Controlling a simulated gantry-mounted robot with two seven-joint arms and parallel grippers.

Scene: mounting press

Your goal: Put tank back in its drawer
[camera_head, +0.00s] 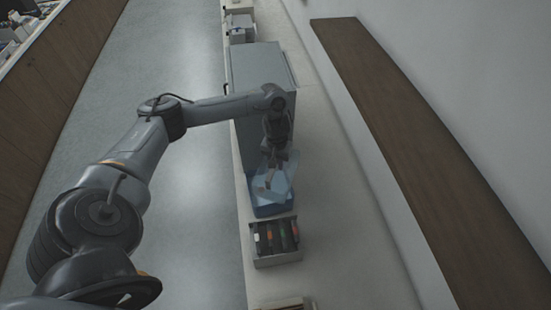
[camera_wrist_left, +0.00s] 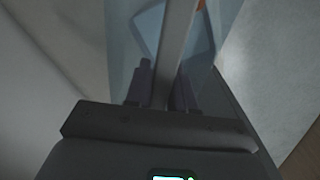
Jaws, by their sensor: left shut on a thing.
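My left gripper (camera_head: 272,172) is at the front end of the grey-blue cabinet, pointing down. It is shut on a part of the pale blue translucent tank (camera_head: 287,180). In the left wrist view, a narrow grey strip with an orange end runs between the two dark fingers (camera_wrist_left: 165,90), and translucent blue walls (camera_wrist_left: 120,45) show behind it. The tank looks tilted, over or partly in a darker blue open box (camera_head: 272,211), perhaps the drawer. I cannot tell whether they touch. The gripper hides part of the tank. My right gripper is not in view.
The tall grey-blue cabinet (camera_head: 258,75) stands just behind the tank on a pale bench (camera_head: 335,240). A grey bin with several dark, colour-marked items (camera_head: 276,236) stands close in front of the blue box. A brown wooden shelf (camera_head: 400,130) runs along the right wall. The bench's right side is clear.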

